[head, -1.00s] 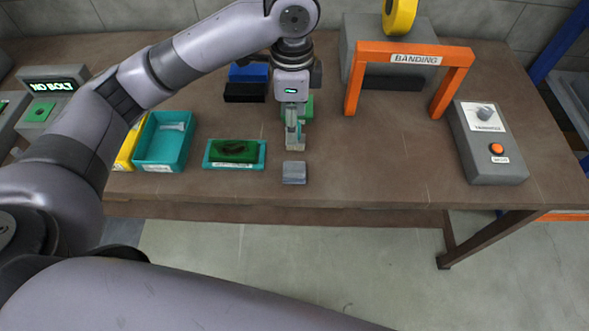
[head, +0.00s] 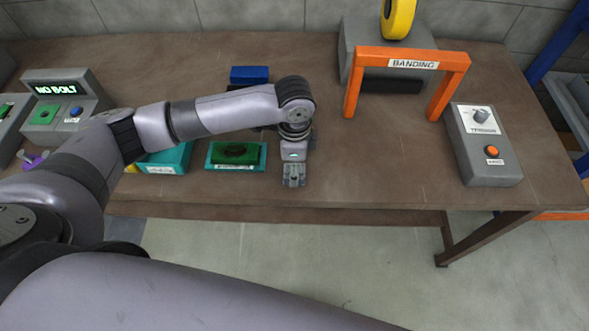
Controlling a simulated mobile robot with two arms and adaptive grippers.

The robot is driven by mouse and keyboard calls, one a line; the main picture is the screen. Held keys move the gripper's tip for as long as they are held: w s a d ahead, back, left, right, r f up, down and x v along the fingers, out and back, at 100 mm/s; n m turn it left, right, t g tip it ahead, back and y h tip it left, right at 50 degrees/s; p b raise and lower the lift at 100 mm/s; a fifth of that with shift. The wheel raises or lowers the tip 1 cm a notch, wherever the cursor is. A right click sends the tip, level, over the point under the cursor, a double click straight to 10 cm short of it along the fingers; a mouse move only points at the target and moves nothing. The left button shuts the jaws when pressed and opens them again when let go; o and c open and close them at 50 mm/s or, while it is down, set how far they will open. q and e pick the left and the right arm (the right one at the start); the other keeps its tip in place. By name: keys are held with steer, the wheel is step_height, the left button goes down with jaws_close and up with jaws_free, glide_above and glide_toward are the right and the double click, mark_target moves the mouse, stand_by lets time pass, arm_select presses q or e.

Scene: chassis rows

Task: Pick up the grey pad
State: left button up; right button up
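My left gripper (head: 294,181) points down at the front part of the brown workbench, right where the small grey pad lay. The pad is largely hidden by the fingers, and its grey is hard to tell from theirs. I cannot tell whether the fingers are closed on it or only around it. My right gripper is out of view.
A teal tray (head: 263,163) with a green block (head: 234,153) sits just left of the gripper. A teal bin (head: 168,158) is farther left, partly behind my arm. The orange banding frame (head: 412,57) and a grey tension box (head: 484,150) stand to the right. Bench between is clear.

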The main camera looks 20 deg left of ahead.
arm_select(q)
steer(key=shift+f, duration=0.6)
steer(key=shift+c, duration=0.6)
jaws_close()
steer(key=shift+r, duration=0.15)
step_height(320, 180, up, 20)
steer(key=b, duration=0.1)
